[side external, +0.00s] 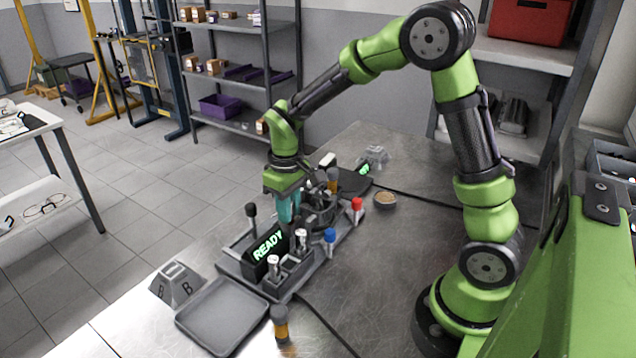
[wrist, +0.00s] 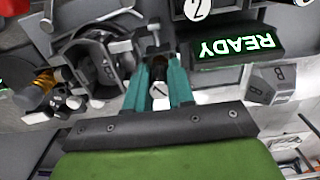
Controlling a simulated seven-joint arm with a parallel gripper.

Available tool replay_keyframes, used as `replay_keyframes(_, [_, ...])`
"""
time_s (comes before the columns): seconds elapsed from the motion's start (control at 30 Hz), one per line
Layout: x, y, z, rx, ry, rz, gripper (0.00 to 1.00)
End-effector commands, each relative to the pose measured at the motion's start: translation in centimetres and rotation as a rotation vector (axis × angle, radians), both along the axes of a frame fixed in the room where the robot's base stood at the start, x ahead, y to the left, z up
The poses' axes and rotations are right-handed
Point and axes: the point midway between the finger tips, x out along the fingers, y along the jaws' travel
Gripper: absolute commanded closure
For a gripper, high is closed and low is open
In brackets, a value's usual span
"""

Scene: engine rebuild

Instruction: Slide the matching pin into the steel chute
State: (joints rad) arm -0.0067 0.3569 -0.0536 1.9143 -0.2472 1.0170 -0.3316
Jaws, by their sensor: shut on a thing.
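My gripper (side external: 288,215) points down over the middle of the grey fixture on the bench. Below the fingers the pin is mostly hidden. Two other white-topped pins, a front one (side external: 273,264) and a rear one (side external: 301,237), stand upright in a grey holder. I cannot clearly tell which part is the steel chute.
A black READY display (side external: 268,252) stands beside the holder. Blue (side external: 330,236), red (side external: 357,204) and black (side external: 251,210) knobs rise around the fixture. An empty grey tray (side external: 222,316), an orange-banded cylinder (side external: 280,323) and a block marked B (side external: 176,286) are in front. The right bench is clear.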

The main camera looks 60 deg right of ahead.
Motion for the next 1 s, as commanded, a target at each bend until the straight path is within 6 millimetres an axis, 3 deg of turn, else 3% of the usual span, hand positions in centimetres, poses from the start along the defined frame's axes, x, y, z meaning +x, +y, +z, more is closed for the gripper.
replay_keyframes(0.37, [0.0, 0.0, 0.0, 0.0, 0.0, 0.0, 1.0])
replay_keyframes(0.4, [0.01, 0.0, 0.0, 0.0, 0.0, 0.0, 0.71])
replay_keyframes(0.53, [0.01, 0.0, 0.01, 0.0, 0.0, 0.0, 0.51])
replay_keyframes(0.57, [0.01, 0.0, 0.01, 0.0, 0.0, 0.0, 0.48])
replay_keyframes(0.77, [0.0, 0.0, 0.0, 0.0, 0.0, 0.0, 0.48])
replay_keyframes(0.9, [-0.01, 0.03, -0.02, 0.0, 0.0, 0.0, 0.26])
replay_keyframes(1.0, [-0.01, 0.13, -0.02, 0.002, 0.001, 0.001, 0.26])
